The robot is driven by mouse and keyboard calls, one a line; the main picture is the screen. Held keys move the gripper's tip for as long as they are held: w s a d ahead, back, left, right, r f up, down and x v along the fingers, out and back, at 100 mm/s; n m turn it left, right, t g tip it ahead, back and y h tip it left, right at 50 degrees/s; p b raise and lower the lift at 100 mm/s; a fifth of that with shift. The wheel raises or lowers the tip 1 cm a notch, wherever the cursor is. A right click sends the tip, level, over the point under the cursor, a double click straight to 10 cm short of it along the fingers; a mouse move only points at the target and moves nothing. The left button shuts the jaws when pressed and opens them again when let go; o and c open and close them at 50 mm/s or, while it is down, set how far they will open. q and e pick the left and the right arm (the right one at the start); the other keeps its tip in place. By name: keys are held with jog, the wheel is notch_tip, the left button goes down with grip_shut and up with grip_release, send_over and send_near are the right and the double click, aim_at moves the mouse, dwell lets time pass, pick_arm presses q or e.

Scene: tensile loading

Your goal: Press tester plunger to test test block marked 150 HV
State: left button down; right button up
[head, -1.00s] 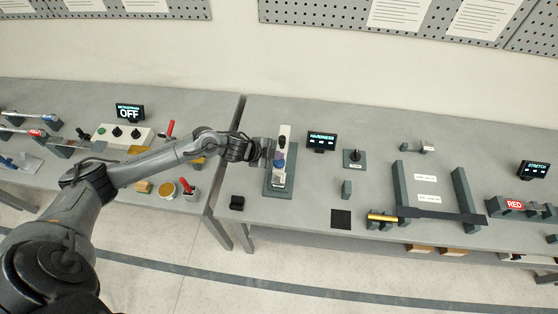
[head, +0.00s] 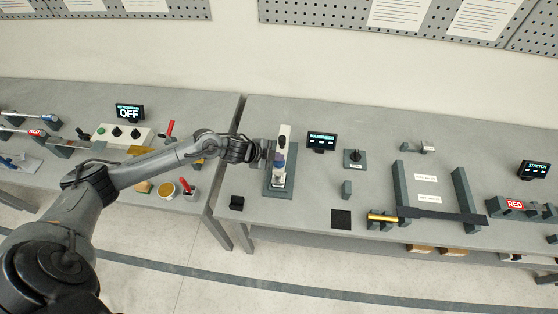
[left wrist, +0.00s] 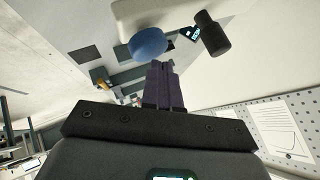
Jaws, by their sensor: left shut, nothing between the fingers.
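The hardness tester (head: 284,136) is a white upright column on a grey base plate (head: 279,192), near the left end of the right-hand table. Its blue plunger cap (left wrist: 148,42) shows in the left wrist view, under the white body and beside a black knob (left wrist: 210,34). My left gripper (head: 276,157) is at the front of the tester, level with the head's lower part. Its dark fingers (left wrist: 160,82) are shut and empty, close to the blue cap; I cannot tell whether they touch it. A pale piece shows low on the tester; no 150 HV mark is readable. My right gripper is not in view.
The HARDNESS display (head: 322,141) stands just right of the tester, with a small switch box (head: 354,158) beyond it. A small black block (head: 237,203) lies near the table's front left corner. A grey two-post frame (head: 400,187) stands farther right.

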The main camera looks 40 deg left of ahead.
pick_arm(q)
jog(key=shift+f, duration=0.25)
jog(key=shift+f+b, duration=0.45)
jog(key=shift+f, duration=0.1)
dwell(0.5)
jog(key=shift+s+a+f, duration=0.15)
jog(key=shift+s+f, duration=0.05)
jog(key=shift+f, duration=0.45)
dwell(0.4)
jog(key=shift+r, duration=0.15)
jog(key=shift+r+p, duration=0.35)
jog(key=shift+r, duration=0.1)
jog(key=shift+s+r+p, duration=0.15)
jog(key=shift+r+p, duration=0.55)
jog(key=shift+r, duration=0.4)
